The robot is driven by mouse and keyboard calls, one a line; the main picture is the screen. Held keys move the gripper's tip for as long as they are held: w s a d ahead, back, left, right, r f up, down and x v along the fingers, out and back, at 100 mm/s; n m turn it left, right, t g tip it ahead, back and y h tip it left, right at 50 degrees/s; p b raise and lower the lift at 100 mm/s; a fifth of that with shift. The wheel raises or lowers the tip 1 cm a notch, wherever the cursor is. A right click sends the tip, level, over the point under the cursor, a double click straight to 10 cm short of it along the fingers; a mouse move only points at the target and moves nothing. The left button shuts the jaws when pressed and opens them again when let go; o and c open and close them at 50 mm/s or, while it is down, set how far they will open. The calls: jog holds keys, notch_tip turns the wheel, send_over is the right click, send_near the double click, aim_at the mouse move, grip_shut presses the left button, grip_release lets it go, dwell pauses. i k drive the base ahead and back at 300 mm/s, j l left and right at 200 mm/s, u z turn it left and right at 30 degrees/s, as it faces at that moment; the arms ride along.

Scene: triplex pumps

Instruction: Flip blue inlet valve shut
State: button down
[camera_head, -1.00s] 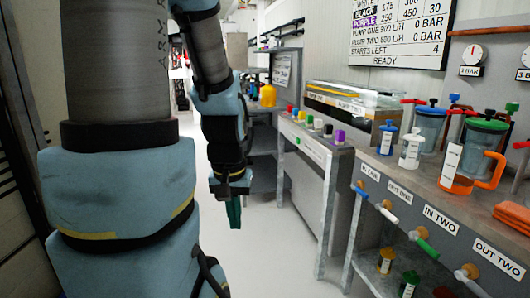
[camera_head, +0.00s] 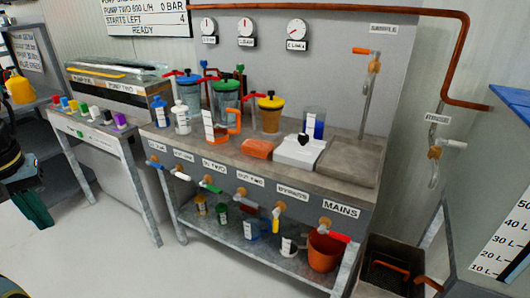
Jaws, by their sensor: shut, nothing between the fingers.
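The blue-handled valve (camera_head: 153,163) is the leftmost of a row of valves along the front of the grey bench (camera_head: 262,172). Its handle sticks out from the bench front; its exact angle is too small to read. My gripper (camera_head: 36,210), with dark green fingers, is at the left edge of the head view. It is shut and empty, pointing down, well to the left of the valve and apart from it. Part of my arm above it is cut off by the picture edge.
A smaller grey table (camera_head: 100,135) stands left of the bench. The white floor (camera_head: 130,265) in front is clear.

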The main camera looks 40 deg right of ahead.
aim_at(157, 166)
jog(key=k+l+z, duration=0.15)
jog(key=k+z, duration=0.3)
jog(key=k+l+z, duration=0.25)
jog(key=z, duration=0.15)
jog(key=k+l+z, duration=0.25)
jog(key=l+z, duration=0.2)
jog(key=i+j+u, duration=0.25)
jog(key=u, duration=0.15)
jog(key=i+j+u, duration=0.6)
jog(key=u, duration=0.15)
jog(key=i+j+u, duration=0.15)
jog(key=i+u, duration=0.3)
jog(key=u, duration=0.2)
jog(key=i+u, duration=0.1)
jog(key=u, duration=0.2)
